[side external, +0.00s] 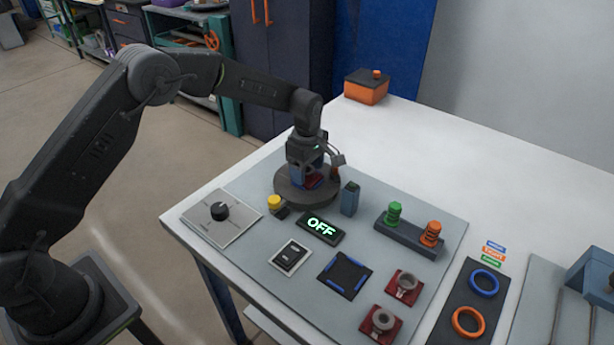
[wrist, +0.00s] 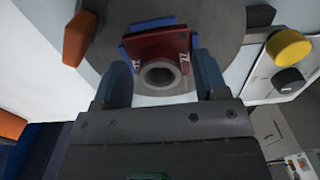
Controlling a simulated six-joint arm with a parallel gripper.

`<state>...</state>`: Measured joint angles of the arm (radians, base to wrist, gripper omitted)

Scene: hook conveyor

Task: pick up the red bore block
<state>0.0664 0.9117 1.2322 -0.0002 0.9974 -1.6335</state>
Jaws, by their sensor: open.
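A red bore block (wrist: 175,44) with a grey ring (wrist: 158,75) sits on a round dark turntable (wrist: 226,22), between blue corner marks. My gripper (wrist: 161,66) is open above it, with one finger on each side of the block in the wrist view. Whether the fingers touch it I cannot tell. In the side view my gripper (side external: 313,178) is low over the turntable (side external: 287,194), and only a bit of red block (side external: 312,183) shows, mostly hidden. Two other red bore blocks, one nearer the middle (side external: 404,285) and one at the front (side external: 380,322), stand on the grey mat.
A blue-grey post (side external: 349,198) stands close right of the turntable. A yellow button (side external: 275,203) and an OFF display (side external: 320,227) are in front. A dark rack (side external: 408,237) holds a green and an orange part. An empty blue-cornered pad (side external: 345,276) lies nearer the front.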

